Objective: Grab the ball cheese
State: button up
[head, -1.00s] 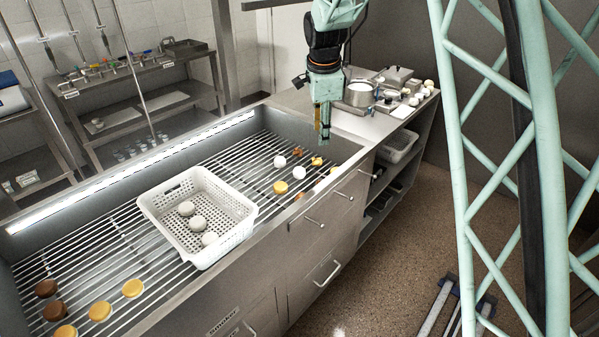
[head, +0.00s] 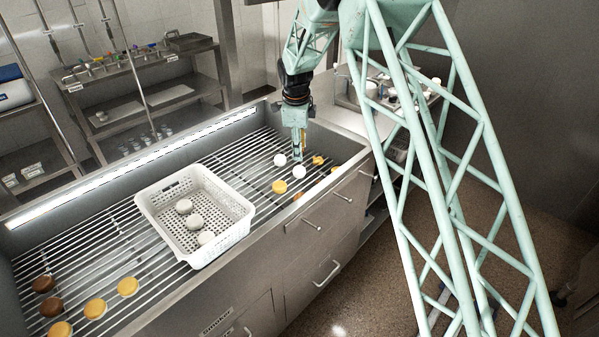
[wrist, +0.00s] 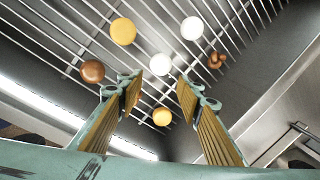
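My gripper (head: 299,148) points down over the far right end of the slatted trough. In the wrist view its two ribbed fingers (wrist: 158,88) stand apart with nothing held between them. A white round piece (wrist: 161,65) shows just beyond the fingertips, and a second white one (wrist: 192,28) lies further up. They also show in the head view, one (head: 280,160) beside the gripper and one (head: 299,171) just below it. A yellow round cheese (wrist: 123,31) and a smaller yellow-orange piece (wrist: 162,117) lie nearby. I cannot tell for certain which is the ball cheese.
A brown round piece (wrist: 92,71) and a knotted brown piece (wrist: 217,60) lie close by. A white perforated basket (head: 160,221) holds several pale round pieces. Brown and yellow rounds lie at the near left. Metal trough walls border the slats.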

aim_at(299, 168)
jog(key=shift+f, duration=0.1)
dwell(0.3)
jog(key=shift+b+x, duration=0.7)
jog(key=shift+x, duration=3.5)
jog(key=shift+f, duration=0.1)
jog(key=shift+b+x, duration=0.7)
jog(key=shift+x, duration=1.9)
jog(key=shift+a, duration=0.15)
jog(key=shift+c, duration=0.2)
jog(key=c, duration=0.5)
jog(key=shift+w, duration=0.1)
jog(key=shift+w+r+p+v, duration=0.1)
jog(key=shift+w+p+v, duration=0.25)
jog(key=shift+v, duration=1.3)
jog(key=shift+w+r+p+v, duration=0.1)
jog(key=shift+w+p+v, duration=0.25)
jog(key=shift+v, duration=1.3)
jog(key=shift+w+r+p+v, duration=0.1)
jog(key=shift+w+p+v, duration=0.25)
jog(key=shift+v, duration=1.3)
